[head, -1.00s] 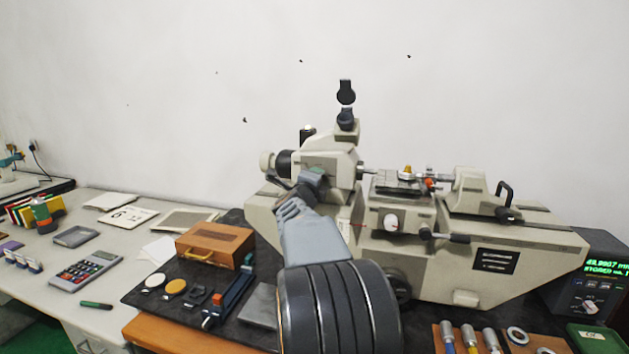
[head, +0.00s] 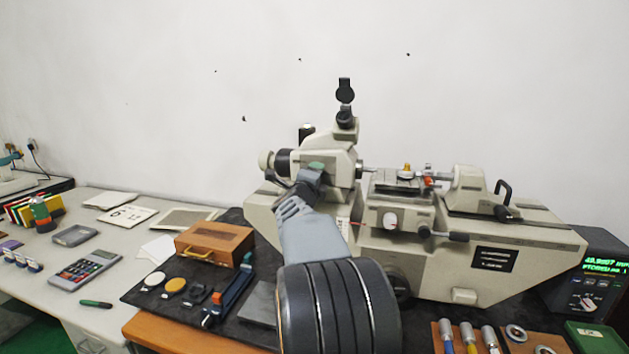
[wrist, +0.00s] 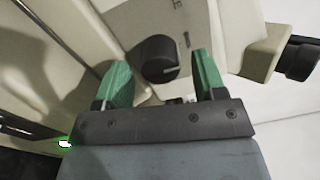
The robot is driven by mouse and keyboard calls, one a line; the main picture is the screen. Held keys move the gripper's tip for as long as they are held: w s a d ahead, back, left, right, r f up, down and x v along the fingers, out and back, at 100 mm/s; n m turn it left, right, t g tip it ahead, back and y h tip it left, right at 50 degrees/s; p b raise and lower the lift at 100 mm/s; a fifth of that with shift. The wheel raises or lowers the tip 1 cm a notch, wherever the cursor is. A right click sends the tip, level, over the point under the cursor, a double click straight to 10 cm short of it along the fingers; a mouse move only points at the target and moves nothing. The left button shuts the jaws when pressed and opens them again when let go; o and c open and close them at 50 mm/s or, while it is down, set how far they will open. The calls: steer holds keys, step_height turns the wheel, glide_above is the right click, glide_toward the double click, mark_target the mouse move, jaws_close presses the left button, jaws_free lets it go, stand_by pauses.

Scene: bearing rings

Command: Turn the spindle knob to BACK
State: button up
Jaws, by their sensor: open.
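The spindle knob (wrist: 157,58), black and round with a pale line pointing to the lower right, sits on the cream machine housing in the wrist view. My gripper (wrist: 159,62) is open, with one green finger on each side of the knob in the picture. Neither finger visibly touches it, and I cannot tell how far the fingertips reach along it. Part of a printed label shows above the knob, but the word is not readable. In the head view my gripper (head: 316,166) is at the front of the measuring machine's left upper housing (head: 343,160), and the knob is hidden.
The machine (head: 520,245) fills the right of the bench. Its white front knob (head: 390,220) and black lever (head: 458,236) stick out right of my arm. A wooden case (head: 215,243) stands to the left, and a display unit (head: 600,270) at far right.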

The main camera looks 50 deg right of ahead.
steer(key=b+v, duration=0.1)
steer(key=v, duration=1.3)
steer(key=shift+d, duration=0.1)
